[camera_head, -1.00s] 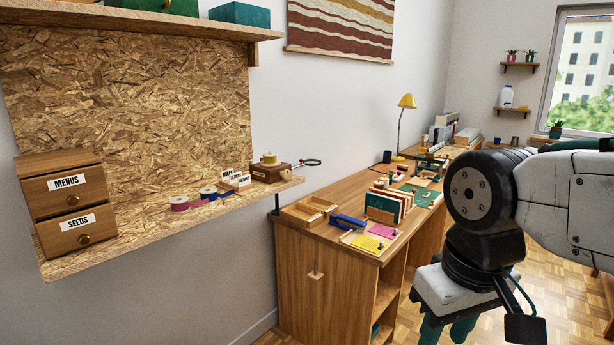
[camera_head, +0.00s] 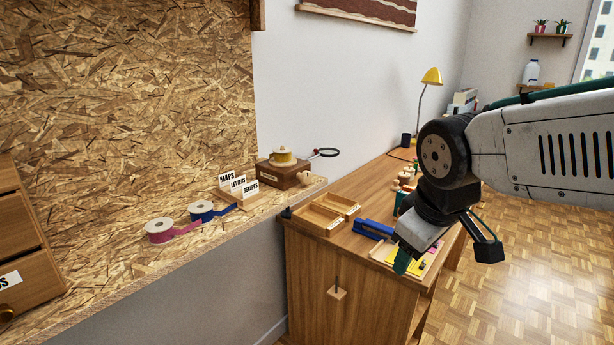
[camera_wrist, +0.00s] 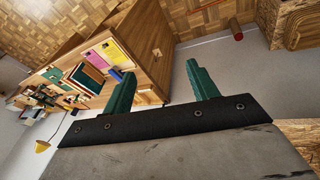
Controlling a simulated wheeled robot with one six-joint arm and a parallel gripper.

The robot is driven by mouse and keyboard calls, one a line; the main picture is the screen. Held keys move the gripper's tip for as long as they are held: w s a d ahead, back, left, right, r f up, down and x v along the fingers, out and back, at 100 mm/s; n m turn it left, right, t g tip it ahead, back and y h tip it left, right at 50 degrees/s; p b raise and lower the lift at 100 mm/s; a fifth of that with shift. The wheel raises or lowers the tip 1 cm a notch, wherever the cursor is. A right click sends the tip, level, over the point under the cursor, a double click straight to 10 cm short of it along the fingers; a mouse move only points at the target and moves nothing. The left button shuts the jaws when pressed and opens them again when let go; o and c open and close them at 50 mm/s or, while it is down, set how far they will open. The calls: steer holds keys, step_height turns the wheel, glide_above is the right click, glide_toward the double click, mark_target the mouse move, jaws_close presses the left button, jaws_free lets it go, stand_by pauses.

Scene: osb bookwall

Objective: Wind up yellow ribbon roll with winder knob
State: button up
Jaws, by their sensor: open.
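The yellow ribbon roll (camera_head: 282,158) sits on top of a dark wooden winder box (camera_head: 280,176) at the right end of the OSB shelf. A light wooden knob (camera_head: 306,178) shows on the box's right side. My gripper (camera_head: 402,262) hangs over the front of the desk, to the right of the winder and apart from it. In the wrist view my gripper (camera_wrist: 160,85) has its two green fingers spread with nothing between them. The roll and the winder are not seen in the wrist view.
Pink (camera_head: 160,230) and blue (camera_head: 202,211) ribbon rolls lie on the shelf (camera_head: 130,270), left of labelled card dividers (camera_head: 240,189). A magnifier (camera_head: 328,152) stands out behind the winder. The desk (camera_head: 310,265) holds a wooden tray (camera_head: 327,212) and a blue stapler (camera_head: 373,229).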

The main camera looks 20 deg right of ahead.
steer(key=w+d+n+t+h, duration=0.1)
steer(key=w+d+n+t, duration=0.25)
steer(key=w+n, duration=0.65)
steer(key=n+t+y, duration=0.8)
steer(key=n+y, duration=0.4)
steer(key=n, duration=1.6)
glide_toward(308, 179)
steer(key=w, duration=0.2)
steer(key=shift+g, duration=0.25)
steer(key=x, duration=0.7)
steer(key=shift+a+r, duration=0.2)
steer(key=shift+a, duration=0.25)
steer(key=c, duration=1)
